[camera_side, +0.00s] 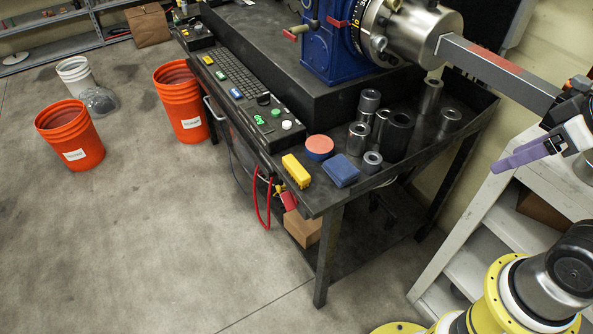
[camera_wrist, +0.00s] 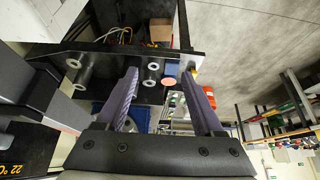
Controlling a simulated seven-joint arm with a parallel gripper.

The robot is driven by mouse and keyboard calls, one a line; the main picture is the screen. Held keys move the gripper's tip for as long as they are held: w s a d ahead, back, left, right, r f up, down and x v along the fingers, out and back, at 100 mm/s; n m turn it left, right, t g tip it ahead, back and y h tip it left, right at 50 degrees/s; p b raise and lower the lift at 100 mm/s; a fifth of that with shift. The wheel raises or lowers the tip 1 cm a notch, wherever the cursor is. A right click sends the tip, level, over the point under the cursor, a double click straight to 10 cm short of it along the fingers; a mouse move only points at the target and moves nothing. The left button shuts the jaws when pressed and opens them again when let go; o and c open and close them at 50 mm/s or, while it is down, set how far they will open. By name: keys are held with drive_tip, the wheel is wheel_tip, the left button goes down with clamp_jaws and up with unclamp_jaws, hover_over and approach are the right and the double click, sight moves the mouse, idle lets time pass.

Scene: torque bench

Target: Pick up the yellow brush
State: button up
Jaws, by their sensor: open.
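The yellow brush (camera_side: 296,171) is a small block lying on the front left corner of the dark bench in the side view. In the wrist view a small yellow patch (camera_wrist: 194,71), likely the brush, shows beside the right finger, which partly hides it. My gripper (camera_side: 520,153) has purple fingers and hangs in the air at the right of the side view, well right of the brush and beyond the bench. In the wrist view its fingers (camera_wrist: 160,65) are apart, with nothing held between them.
A red-topped round tin (camera_side: 319,147) and a blue block (camera_side: 341,170) lie right of the brush. Several metal sockets (camera_side: 396,136) stand behind. A grey bar (camera_side: 497,71) juts from the chuck toward my gripper. A white shelf (camera_side: 500,215) stands right of the bench (camera_side: 335,199).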

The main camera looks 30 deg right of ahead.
drive_tip(key=shift+o, duration=0.5)
